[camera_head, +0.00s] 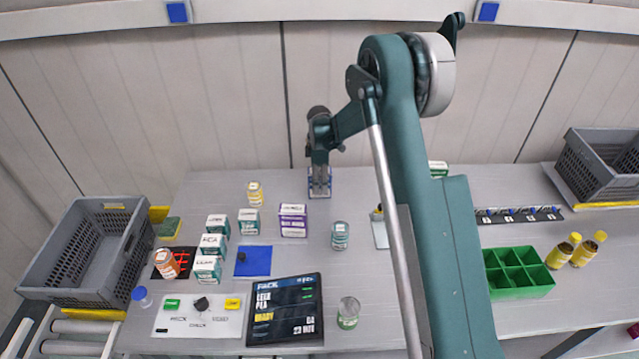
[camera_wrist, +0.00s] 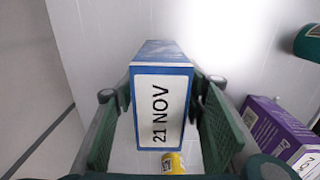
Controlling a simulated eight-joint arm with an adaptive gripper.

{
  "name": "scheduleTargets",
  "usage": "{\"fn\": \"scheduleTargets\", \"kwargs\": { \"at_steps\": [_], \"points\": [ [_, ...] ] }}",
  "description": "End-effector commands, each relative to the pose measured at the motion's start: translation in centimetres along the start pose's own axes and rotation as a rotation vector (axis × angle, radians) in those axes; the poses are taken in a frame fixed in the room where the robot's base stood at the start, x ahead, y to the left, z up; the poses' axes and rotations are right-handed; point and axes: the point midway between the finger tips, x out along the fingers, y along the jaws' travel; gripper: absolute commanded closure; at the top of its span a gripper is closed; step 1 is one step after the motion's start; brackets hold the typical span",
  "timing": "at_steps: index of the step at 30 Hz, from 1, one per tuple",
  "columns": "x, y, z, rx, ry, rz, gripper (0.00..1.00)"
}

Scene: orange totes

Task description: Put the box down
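The box is blue with a white end label reading "21 NOV" and sits between the fingers of my gripper in the wrist view (camera_wrist: 160,108). In the head view the box (camera_head: 319,188) is at the back of the grey table, below my gripper (camera_head: 319,172), partly hidden by the fingers. The green fingers of my gripper (camera_wrist: 162,90) lie along the left and right sides of the box and appear to press on it. The box looks upright. Whether its bottom touches the table is hard to tell.
A purple-and-white box (camera_head: 293,221) stands close in front, with a yellow-lidded jar (camera_head: 255,194) to the left. A glass jar (camera_head: 340,236) is nearer. Several teal-white boxes (camera_head: 210,256) stand left. Grey crates stand left (camera_head: 77,293) and right (camera_head: 590,190). The table behind the jars is mostly clear.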

Motion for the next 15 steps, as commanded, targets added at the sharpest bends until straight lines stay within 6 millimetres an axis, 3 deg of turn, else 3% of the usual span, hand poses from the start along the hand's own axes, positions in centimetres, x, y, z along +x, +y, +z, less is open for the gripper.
{"fn": "scheduleTargets", "kwargs": {
  "at_steps": [15],
  "points": [
    [-0.42,-0.01,0.0,0.0,0.0,0.0,0.56]
  ]
}}
